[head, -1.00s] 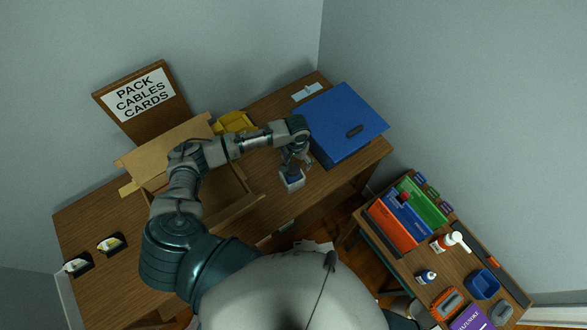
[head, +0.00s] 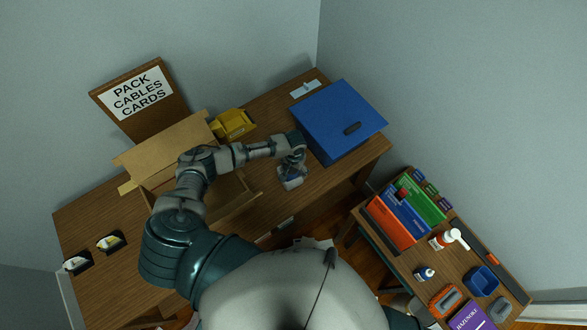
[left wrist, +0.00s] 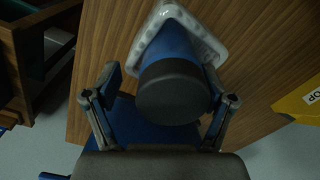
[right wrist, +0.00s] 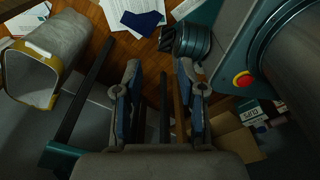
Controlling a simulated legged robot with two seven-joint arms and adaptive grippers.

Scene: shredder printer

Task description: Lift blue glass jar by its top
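The blue glass jar (left wrist: 172,45) has a dark round lid (left wrist: 174,90) and shows close in the left wrist view, with a pale, clear-looking rim around its far end. In the head view the jar (head: 291,181) is small on the wooden desk, partly hidden by my gripper. My left gripper (head: 293,158) is right above it. In the left wrist view the left gripper (left wrist: 165,92) is open, with its fingers on either side of the lid. A gap shows on the left; the right finger is very near the lid. My right gripper (right wrist: 160,85) is open and empty, away from the desk top.
A blue box (head: 340,112) stands right of the jar on the desk (head: 82,212). A yellow tray (head: 233,124) and an open cardboard box (head: 160,150) stand to the left. A side table at right holds folders (head: 410,212), a white bottle (head: 449,240) and a blue bin (head: 482,282).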

